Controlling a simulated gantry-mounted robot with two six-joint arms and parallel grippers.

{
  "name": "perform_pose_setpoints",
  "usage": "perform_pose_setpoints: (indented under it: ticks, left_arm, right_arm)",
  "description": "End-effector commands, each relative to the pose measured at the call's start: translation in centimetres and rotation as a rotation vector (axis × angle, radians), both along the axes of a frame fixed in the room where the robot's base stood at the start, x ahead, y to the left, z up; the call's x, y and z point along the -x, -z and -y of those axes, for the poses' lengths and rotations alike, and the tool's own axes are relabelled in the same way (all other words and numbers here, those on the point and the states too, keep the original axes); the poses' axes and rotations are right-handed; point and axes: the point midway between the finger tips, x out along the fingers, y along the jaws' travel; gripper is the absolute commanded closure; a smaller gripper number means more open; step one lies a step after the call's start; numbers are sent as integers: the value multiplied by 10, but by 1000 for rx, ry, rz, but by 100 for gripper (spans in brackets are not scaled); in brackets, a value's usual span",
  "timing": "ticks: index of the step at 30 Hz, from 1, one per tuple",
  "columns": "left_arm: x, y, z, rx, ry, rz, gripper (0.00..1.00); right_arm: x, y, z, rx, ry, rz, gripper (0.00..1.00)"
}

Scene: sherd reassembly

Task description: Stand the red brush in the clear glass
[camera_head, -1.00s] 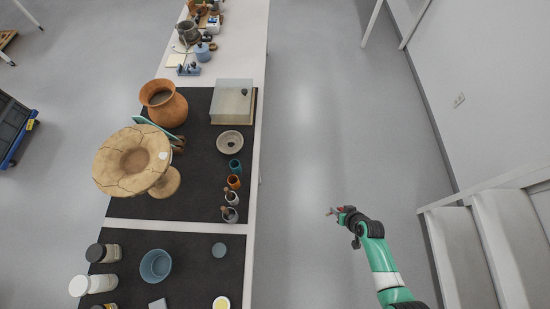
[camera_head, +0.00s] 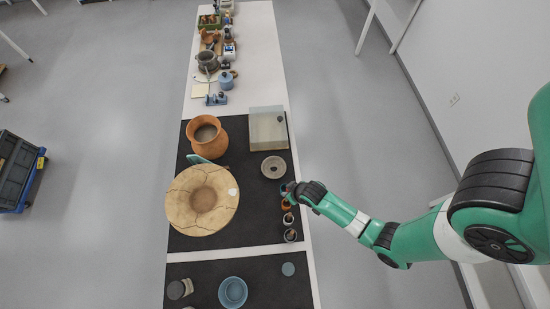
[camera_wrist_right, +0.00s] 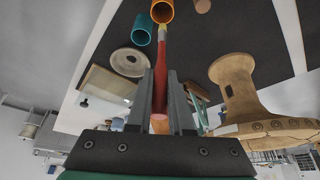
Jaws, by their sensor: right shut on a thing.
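My right gripper (camera_head: 290,188) is over the right edge of the dark mat, at the row of small cups. In the right wrist view its fingers (camera_wrist_right: 161,95) are shut on the red brush (camera_wrist_right: 161,62). The brush points away from the gripper, and its pale tip lies across the orange cup (camera_wrist_right: 162,11) in that picture; I cannot tell whether they touch. In the head view the brush is too small to make out. Two small vessels, likely glass, stand below the orange cup: a nearer one (camera_head: 290,236) and one above it (camera_head: 288,219). My left gripper is not in view.
A teal cup (camera_wrist_right: 140,36) and a grey dish (camera_head: 273,167) are close to the gripper. A cracked pottery bowl (camera_head: 180,207), an orange jar (camera_head: 206,145) and a clear box (camera_head: 267,130) stand on the mat. A blue bowl (camera_head: 232,293) is nearer. The floor right of the table is clear.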

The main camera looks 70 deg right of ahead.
Motion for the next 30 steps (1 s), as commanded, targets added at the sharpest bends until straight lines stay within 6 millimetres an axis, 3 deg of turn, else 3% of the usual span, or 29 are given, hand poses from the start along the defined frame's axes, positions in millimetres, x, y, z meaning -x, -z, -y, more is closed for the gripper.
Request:
perform_pose_setpoints:
  ticks: [7, 10, 16, 22, 30]
  left_arm:
    - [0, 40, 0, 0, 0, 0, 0]
    - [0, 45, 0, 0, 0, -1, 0]
    - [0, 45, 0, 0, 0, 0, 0]
    - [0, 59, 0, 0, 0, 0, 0]
    - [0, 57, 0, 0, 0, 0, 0]
  right_arm:
    - [0, 40, 0, 0, 0, 0, 100]
    - [0, 57, 0, -1, 1, -2, 100]
    - [0, 65, 0, -1, 1, 1, 100]
    - [0, 99, 0, -2, 1, -1, 100]
    - [0, 101, 0, -1, 1, 1, 100]
